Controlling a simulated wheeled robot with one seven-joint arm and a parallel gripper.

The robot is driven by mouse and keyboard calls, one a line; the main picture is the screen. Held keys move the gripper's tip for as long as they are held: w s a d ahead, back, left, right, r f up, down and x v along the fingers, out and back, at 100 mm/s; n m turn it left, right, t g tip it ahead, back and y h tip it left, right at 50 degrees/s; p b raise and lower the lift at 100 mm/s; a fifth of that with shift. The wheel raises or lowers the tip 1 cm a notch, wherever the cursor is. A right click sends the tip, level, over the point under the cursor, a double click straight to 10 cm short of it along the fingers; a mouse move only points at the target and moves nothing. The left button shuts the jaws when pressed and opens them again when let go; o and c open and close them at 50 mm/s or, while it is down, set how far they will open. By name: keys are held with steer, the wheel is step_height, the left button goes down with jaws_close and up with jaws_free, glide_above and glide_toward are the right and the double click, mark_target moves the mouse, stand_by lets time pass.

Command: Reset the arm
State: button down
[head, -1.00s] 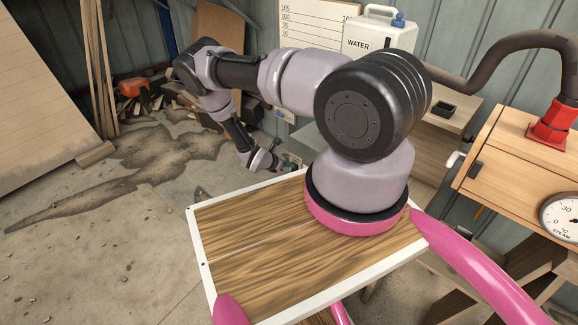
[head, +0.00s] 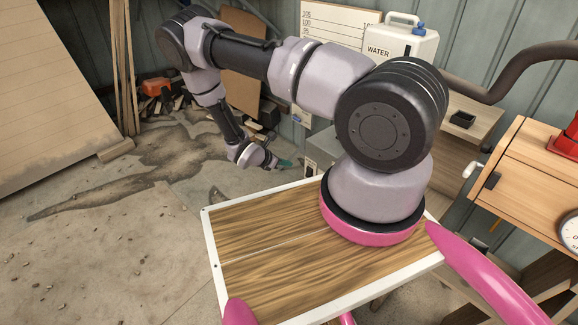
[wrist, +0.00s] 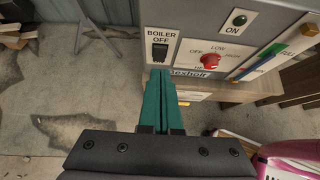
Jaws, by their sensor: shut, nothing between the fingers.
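My gripper (head: 288,163) hangs at the end of my bent arm, beyond the far edge of my wooden deck in the head view. In the wrist view, its green fingers (wrist: 162,100) are together with nothing between them.
A water container (head: 400,45) stands at the back. A wooden cabinet (head: 530,165) with a steam gauge (head: 570,232) is at the right. A leaning board (head: 45,110) and wood scraps are at the left. The concrete floor (head: 110,240) at left is mostly clear.

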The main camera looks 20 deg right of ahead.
stand_by(0.4)
step_height(320, 180, up, 36)
steer(key=s+a+r+m+g+y, duration=0.15)
steer(key=m+y, duration=0.35)
steer(key=m, duration=1)
steer(key=s+a+r+m+t+y, duration=0.2)
steer(key=s+r+m, duration=0.3)
steer(key=s+r, duration=0.6)
steer(key=s+a+r+m+t+y, duration=0.3)
steer(key=s+r+m+y, duration=0.2)
steer(key=s+r, duration=0.7)
steer(key=shift+a+r+m, duration=0.35)
steer(key=shift+a+m, duration=0.05)
steer(key=shift+m, duration=0.1)
